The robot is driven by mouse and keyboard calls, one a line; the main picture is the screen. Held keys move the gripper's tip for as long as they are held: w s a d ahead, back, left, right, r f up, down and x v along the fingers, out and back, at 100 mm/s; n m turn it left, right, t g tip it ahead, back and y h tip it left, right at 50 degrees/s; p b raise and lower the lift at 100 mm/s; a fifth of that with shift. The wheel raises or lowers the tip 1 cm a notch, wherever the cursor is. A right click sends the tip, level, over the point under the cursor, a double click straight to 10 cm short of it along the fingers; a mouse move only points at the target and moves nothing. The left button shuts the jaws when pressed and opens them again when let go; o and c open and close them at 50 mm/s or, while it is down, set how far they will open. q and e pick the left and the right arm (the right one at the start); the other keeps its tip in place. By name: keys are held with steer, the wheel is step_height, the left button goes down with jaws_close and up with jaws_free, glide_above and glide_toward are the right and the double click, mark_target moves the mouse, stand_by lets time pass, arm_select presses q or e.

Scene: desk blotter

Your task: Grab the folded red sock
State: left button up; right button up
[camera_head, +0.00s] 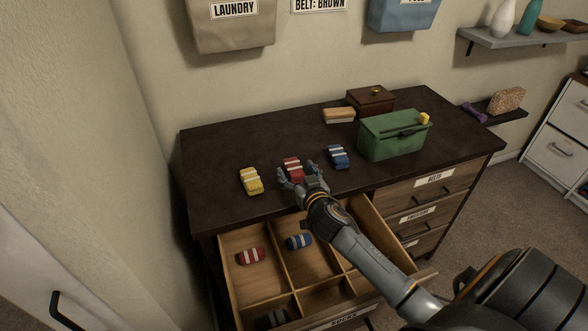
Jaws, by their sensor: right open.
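A folded red sock with white stripes (292,165) lies on the dark dresser top, between a yellow sock and a blue sock. My right gripper (298,174) is open at the near side of this sock, with its fingers spread towards it. Whether the fingers touch the sock cannot be told. Another folded red striped sock (251,256) lies in the left compartment of the open drawer. My left gripper is not in view.
A yellow sock (250,181) and a blue sock (338,157) lie on the dresser top (220,150). The open drawer (257,291) holds a blue sock (299,241).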

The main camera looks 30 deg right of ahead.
steer(key=x, duration=0.2)
steer(key=shift+w+d+f, duration=0.1)
steer(key=shift+w, duration=0.15)
steer(key=c, duration=1.1)
steer(key=shift+r, duration=0.2)
